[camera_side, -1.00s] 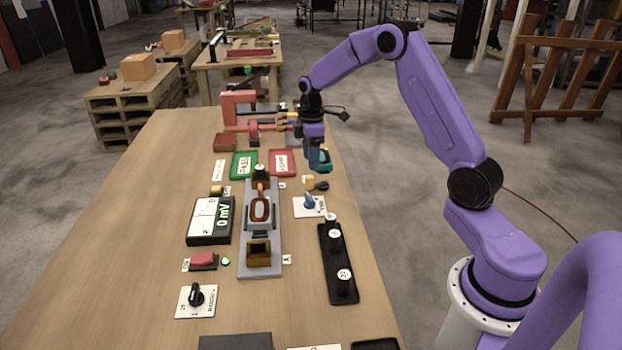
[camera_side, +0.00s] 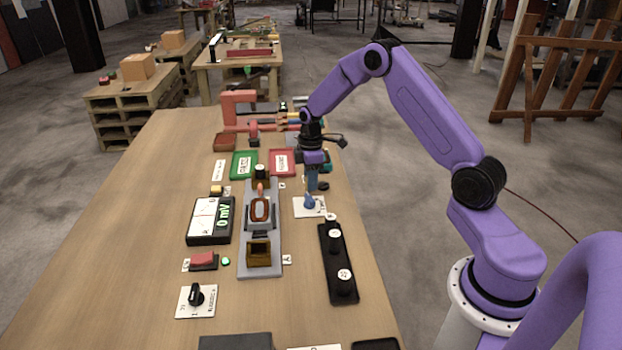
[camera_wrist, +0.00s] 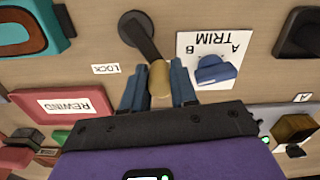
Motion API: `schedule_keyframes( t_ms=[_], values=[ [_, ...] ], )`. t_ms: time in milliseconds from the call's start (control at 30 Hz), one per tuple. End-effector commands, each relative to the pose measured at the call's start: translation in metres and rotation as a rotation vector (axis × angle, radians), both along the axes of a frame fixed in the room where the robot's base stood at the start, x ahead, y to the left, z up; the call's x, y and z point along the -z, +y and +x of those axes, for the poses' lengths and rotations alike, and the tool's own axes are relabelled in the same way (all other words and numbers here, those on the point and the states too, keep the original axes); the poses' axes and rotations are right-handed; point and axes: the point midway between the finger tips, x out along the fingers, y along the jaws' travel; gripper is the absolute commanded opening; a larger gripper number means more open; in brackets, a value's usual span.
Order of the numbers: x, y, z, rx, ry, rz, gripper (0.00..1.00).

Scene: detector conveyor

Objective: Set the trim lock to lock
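The trim lock is a black lever (camera_wrist: 142,38) with a round black base and a tan knob (camera_wrist: 160,80) at its end. In the wrist view the lever points down and slightly right, with the small white LOCK label (camera_wrist: 105,69) to the left of it. My gripper (camera_wrist: 159,78) has one blue finger on each side of the knob; whether they press on it is unclear. In the side view my gripper (camera_side: 312,186) points down at the lever, hiding the tan knob, and the black base (camera_side: 323,186) shows just right of it.
The blue trim knob (camera_wrist: 215,70) on its white TRIM plate (camera_wrist: 193,45) stands close to my right finger in the wrist view. The red REWIND tray (camera_wrist: 62,105) lies at the left. A black rail (camera_side: 337,265) and a grey fixture (camera_side: 260,230) stand nearer the side camera.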

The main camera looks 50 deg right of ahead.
Motion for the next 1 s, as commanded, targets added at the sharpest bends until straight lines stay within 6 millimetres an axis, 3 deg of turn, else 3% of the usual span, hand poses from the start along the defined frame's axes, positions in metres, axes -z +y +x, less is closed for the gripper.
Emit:
schedule_keyframes(
  t_ms=[533,1000],
  values=[
    [0.000,-0.003,0.002,0.077,0.005,-0.001,0.00],
    [0.001,-0.013,0.016,0.467,0.009,-0.002,0.00]
  ],
)
